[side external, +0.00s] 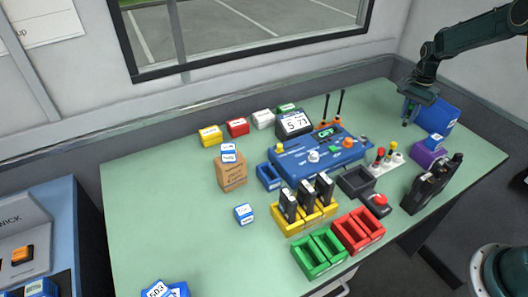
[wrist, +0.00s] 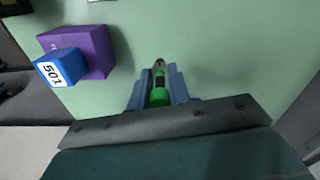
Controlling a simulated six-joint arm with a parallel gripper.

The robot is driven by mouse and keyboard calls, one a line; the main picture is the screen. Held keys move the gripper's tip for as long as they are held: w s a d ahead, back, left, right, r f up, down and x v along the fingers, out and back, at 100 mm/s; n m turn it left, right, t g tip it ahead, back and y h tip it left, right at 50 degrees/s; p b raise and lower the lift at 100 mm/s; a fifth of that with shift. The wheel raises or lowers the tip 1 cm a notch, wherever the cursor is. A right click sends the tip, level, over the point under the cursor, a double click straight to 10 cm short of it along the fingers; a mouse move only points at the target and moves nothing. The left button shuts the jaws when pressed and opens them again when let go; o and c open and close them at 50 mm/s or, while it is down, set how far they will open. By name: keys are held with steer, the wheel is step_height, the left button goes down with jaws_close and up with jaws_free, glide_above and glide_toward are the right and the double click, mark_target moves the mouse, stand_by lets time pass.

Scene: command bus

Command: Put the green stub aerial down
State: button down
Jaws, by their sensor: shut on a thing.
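My gripper (wrist: 158,72) is shut on the green stub aerial (wrist: 158,97), which shows between the blue fingers in the wrist view with its dark part toward the fingertips. The aerial is too small to make out there. I cannot tell whether it touches the table. A white rack (side external: 378,169) with red-topped and yellow-topped stub aerials stands left of and nearer than my gripper.
A purple box (side external: 428,154) with a blue block (side external: 435,141) on it is close by; both show in the wrist view, left of the fingers. The blue box (side external: 440,113) is beside my gripper. Black handsets (side external: 428,187) stand nearer. Bare table lies under and right of the fingers in the wrist view.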

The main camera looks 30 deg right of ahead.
mark_target(407, 118)
steer(key=shift+f, duration=0.1)
steer(key=shift+f, duration=2.05)
steer(key=shift+f, duration=0.15)
steer(key=c, duration=1.3)
jaws_free()
step_height(407, 118, up, 12)
steer(key=shift+r, duration=0.1)
steer(key=shift+r, duration=0.1)
